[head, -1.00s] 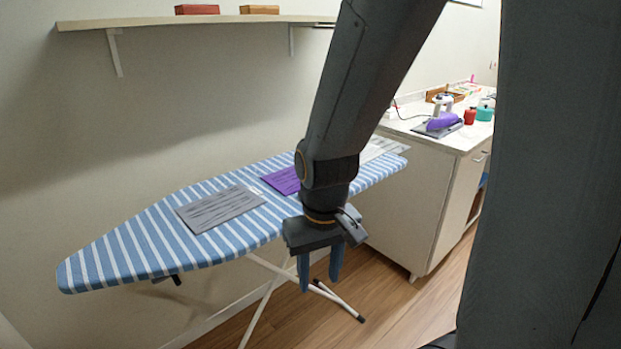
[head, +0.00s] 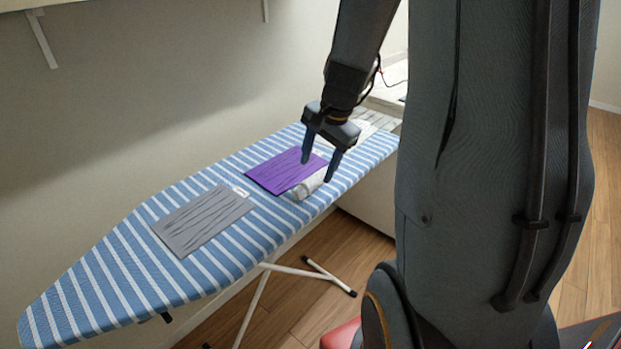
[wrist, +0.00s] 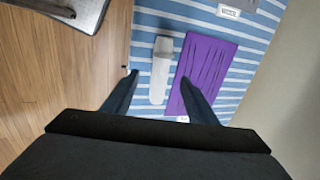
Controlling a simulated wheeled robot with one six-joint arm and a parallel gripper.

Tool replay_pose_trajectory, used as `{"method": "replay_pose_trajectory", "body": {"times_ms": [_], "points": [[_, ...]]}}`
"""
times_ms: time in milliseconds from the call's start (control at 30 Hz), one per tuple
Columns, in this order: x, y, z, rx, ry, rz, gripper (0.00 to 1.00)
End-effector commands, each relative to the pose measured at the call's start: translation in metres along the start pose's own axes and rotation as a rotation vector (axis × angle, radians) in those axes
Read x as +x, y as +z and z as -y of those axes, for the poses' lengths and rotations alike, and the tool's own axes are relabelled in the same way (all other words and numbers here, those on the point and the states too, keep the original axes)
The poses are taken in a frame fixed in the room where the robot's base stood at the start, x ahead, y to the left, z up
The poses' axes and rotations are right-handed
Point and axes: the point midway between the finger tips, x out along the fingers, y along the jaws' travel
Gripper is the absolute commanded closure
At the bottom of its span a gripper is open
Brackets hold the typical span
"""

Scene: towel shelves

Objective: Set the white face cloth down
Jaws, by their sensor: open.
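The white face cloth (head: 309,185) is a small roll lying on the blue-and-white striped ironing board (head: 110,265), beside the near edge of a purple cloth (head: 286,170). My gripper (head: 318,171) is open and points down at the roll. In the wrist view the white roll (wrist: 160,70) lies lengthwise between the two spread fingers, with slim gaps at its sides. The right finger overlaps the purple cloth (wrist: 208,70) in that view. I cannot tell how far the fingertips are above the board.
A flat grey cloth (head: 203,220) lies on the board left of the purple one. A pale grey-white cloth (head: 372,124) lies at the far right end, partly behind my gripper. The board's left end is bare. A shelf bracket (head: 42,40) shows on the wall above.

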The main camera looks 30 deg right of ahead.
Motion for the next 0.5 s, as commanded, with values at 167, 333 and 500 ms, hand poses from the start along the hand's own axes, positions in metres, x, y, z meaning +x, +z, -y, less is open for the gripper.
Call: {"method": "replay_pose_trajectory", "body": {"times_ms": [167,333,500], "points": [[0.013,0.0,0.001,-0.005,0.002,0.001,0.47],[0.03,-0.005,0.002,-0.004,0.004,0.003,0.47],[0.05,-0.008,0.003,-0.004,0.003,0.001,0.47]]}}
